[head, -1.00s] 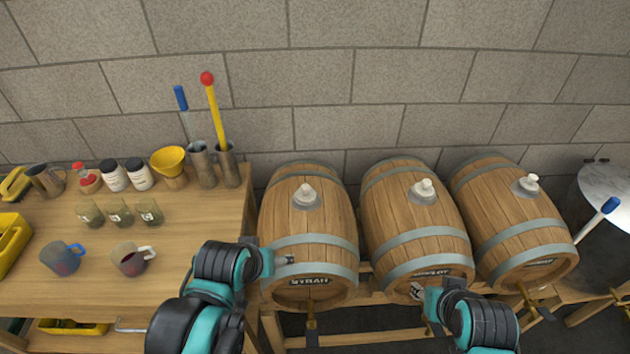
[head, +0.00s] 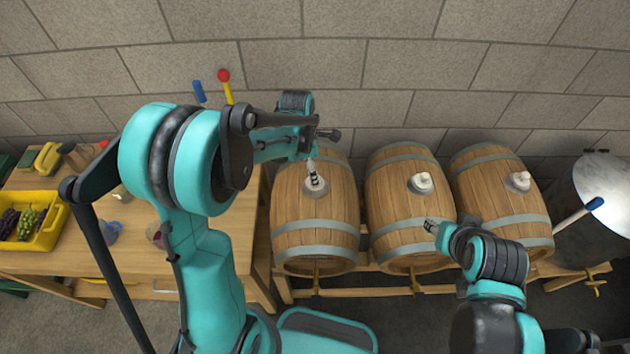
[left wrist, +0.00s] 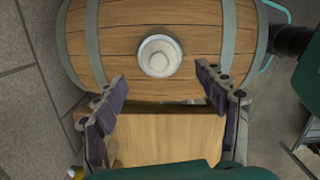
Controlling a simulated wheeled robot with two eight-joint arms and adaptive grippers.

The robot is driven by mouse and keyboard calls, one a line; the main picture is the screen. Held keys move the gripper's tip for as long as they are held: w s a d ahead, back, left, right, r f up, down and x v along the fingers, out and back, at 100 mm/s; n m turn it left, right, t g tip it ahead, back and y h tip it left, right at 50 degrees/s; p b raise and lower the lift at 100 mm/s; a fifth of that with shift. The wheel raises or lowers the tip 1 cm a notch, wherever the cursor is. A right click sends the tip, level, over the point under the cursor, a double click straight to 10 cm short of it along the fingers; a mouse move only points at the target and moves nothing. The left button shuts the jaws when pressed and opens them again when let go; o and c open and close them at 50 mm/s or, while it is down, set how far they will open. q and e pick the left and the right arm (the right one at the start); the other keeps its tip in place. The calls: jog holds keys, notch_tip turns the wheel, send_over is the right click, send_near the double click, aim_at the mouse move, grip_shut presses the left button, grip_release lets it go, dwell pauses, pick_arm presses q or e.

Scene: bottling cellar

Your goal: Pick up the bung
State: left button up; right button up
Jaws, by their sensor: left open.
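Three wooden barrels lie side by side, each with a pale bung on top. The left barrel (head: 315,222) has my left gripper (head: 314,176) over its top, partly covering its bung. In the left wrist view that bung (left wrist: 159,56) is a round, whitish knob in a grey collar. It sits just beyond the open, empty fingers of my left gripper (left wrist: 162,78), roughly centred between them. Other bungs sit on the middle barrel (head: 422,182) and right barrel (head: 519,181). My right gripper (head: 432,226) is in front of the middle barrel; its finger opening is too small to judge.
A wooden workbench (head: 140,265) stands at left, largely hidden by my left arm. A yellow crate (head: 45,230) of grapes is at its far left. A stone wall rises close behind the barrels. A round metal surface (head: 603,185) is at far right.

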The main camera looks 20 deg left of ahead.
pick_arm(q)
jog(key=f, duration=0.4)
jog(key=d+f+b, duration=0.1)
jog(key=shift+w+f, duration=0.3)
jog(key=shift+f, duration=0.1)
jog(key=c, duration=1.2)
